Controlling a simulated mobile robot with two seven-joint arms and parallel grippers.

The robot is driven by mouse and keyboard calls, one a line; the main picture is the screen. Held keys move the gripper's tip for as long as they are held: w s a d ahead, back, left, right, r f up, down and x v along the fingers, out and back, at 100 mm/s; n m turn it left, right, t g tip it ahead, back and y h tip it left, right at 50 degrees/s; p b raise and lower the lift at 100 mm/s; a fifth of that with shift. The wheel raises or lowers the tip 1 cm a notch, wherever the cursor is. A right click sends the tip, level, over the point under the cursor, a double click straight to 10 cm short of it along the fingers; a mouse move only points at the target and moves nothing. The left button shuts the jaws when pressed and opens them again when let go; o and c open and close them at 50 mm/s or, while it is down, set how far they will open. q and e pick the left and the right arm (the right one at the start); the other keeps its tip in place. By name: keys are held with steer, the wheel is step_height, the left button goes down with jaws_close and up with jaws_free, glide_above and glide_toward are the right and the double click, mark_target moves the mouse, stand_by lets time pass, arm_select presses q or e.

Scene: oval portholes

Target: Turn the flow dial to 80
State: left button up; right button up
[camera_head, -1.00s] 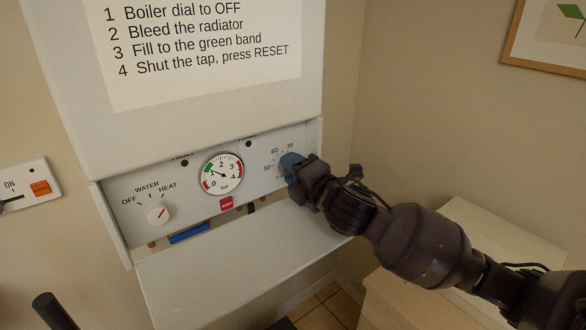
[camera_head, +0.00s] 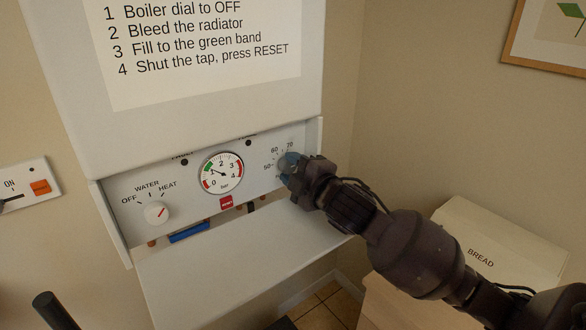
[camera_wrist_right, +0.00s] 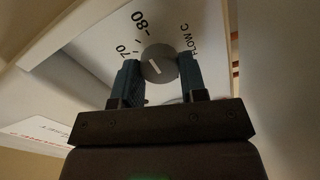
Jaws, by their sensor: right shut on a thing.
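The flow dial is a round grey knob (camera_wrist_right: 158,64) with a white pointer line, on the boiler's panel. In the right wrist view, the printed 70 and 80 stand to its upper left and "FLOW C" to its right. The pointer line is slanted; I cannot tell exactly which mark it indicates. My right gripper (camera_head: 289,166) is at the panel's right end, its blue fingers shut on the knob, one on each side (camera_wrist_right: 159,77). In the head view the gripper hides most of the knob and part of its scale. My left gripper is not in view.
Left of the flow dial are a pressure gauge (camera_head: 221,173), a red button (camera_head: 226,202) and an OFF/WATER/HEAT dial (camera_head: 157,213). A lowered white flap (camera_head: 240,255) juts out below the panel. A bread box (camera_head: 500,250) stands at the right beneath my arm.

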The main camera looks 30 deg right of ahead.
steer(key=o, duration=0.9)
steer(key=shift+o, duration=0.2)
steer(key=shift+s+d+f, duration=0.1)
steer(key=shift+s+d, duration=0.05)
steer(key=shift+s, duration=0.45)
arm_select(q)
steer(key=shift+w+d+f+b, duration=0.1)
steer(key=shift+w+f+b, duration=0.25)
steer(key=shift+b, duration=0.55)
arm_select(e)
steer(key=s, duration=0.3)
steer(key=s+d, duration=0.1)
steer(key=s, duration=0.5)
steer(key=shift+s+d, duration=0.15)
steer(key=shift+s, duration=0.15)
